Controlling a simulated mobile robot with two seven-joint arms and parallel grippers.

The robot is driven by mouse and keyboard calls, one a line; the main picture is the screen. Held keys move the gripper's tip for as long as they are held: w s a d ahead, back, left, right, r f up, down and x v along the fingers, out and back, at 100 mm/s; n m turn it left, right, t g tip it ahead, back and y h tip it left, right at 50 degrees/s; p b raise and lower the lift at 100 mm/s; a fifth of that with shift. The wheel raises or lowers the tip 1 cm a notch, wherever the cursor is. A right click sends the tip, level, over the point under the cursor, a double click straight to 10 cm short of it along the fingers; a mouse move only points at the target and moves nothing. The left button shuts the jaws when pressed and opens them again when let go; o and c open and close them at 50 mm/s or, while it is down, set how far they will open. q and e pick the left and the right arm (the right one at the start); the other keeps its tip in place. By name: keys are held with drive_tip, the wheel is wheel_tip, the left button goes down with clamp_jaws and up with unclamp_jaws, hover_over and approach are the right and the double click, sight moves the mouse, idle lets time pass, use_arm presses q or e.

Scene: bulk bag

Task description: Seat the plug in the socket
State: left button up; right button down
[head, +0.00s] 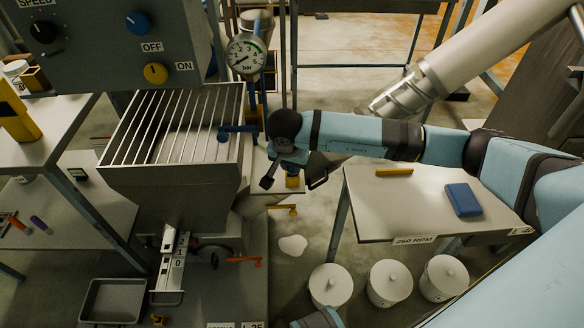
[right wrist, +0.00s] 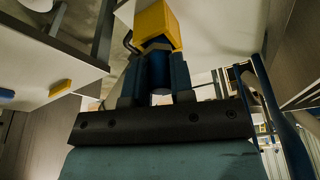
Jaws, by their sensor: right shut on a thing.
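My right gripper (head: 290,168) is over a small pale surface beside the hopper in the head view. In the right wrist view its two dark fingers (right wrist: 160,88) are shut on a blue cylindrical piece, which looks like the plug (right wrist: 160,76). A yellow block (right wrist: 157,27) is just beyond the fingertips, against a pale panel, and may be the socket. It also shows as a bit of yellow (head: 292,182) under the gripper in the head view. I cannot tell whether plug and block are joined.
A slatted hopper (head: 172,125) stands left of the gripper, below a control box (head: 100,40) and a pressure gauge (head: 246,54). A table (head: 420,215) with a blue box (head: 463,200) is at right. Several white tubs (head: 388,280) stand on the floor.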

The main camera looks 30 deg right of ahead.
drive_tip(key=shift+f, duration=0.15)
drive_tip(key=c, duration=1)
unclamp_jaws()
